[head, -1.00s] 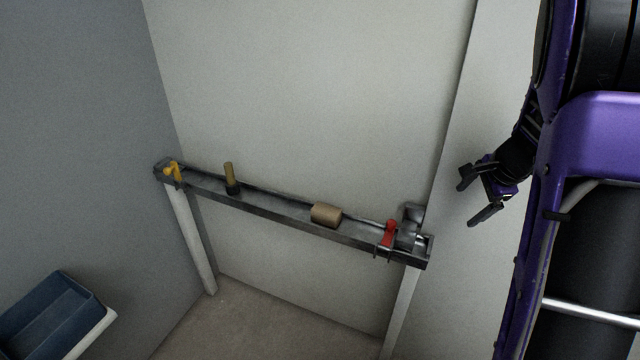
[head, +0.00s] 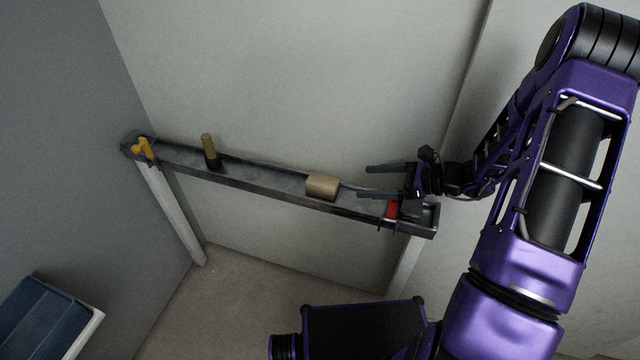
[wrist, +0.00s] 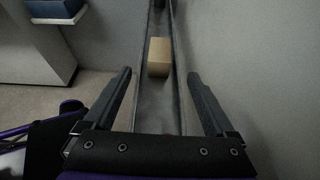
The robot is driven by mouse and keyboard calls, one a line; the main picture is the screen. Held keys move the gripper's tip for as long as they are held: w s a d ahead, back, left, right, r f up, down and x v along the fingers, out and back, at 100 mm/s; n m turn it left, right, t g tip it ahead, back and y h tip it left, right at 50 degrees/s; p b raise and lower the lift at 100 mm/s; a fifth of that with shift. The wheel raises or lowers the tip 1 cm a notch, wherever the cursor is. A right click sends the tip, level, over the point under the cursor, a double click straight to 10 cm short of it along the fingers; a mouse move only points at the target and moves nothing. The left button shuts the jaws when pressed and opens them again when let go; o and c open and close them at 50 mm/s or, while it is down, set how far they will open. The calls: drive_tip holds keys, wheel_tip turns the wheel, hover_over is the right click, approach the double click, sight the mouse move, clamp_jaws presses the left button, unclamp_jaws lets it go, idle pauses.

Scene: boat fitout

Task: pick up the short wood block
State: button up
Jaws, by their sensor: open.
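The short wood block (head: 322,186) is a tan block lying on the narrow metal shelf (head: 265,180), right of its middle. In the wrist view the block (wrist: 159,57) lies in the shelf's channel, ahead of the fingertips and roughly between their lines. My gripper (head: 364,182) is open and empty at the shelf's right part, its fingers pointing left toward the block. In the wrist view the two fingers (wrist: 159,75) stand wide apart over the shelf. The block is apart from both fingers.
A red clamp (head: 391,209) sits on the shelf's front edge below my gripper. A wooden-handled tool (head: 210,151) stands upright farther left, and a yellow clamp (head: 144,149) is at the left end. The wall runs close behind the shelf. A blue bin (head: 40,318) is at lower left.

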sight(330, 182)
drive_tip(key=x, duration=1.4)
drive_tip(key=shift+a+f+b, duration=0.1)
drive_tip(key=shift+b, duration=0.3)
clamp_jaws()
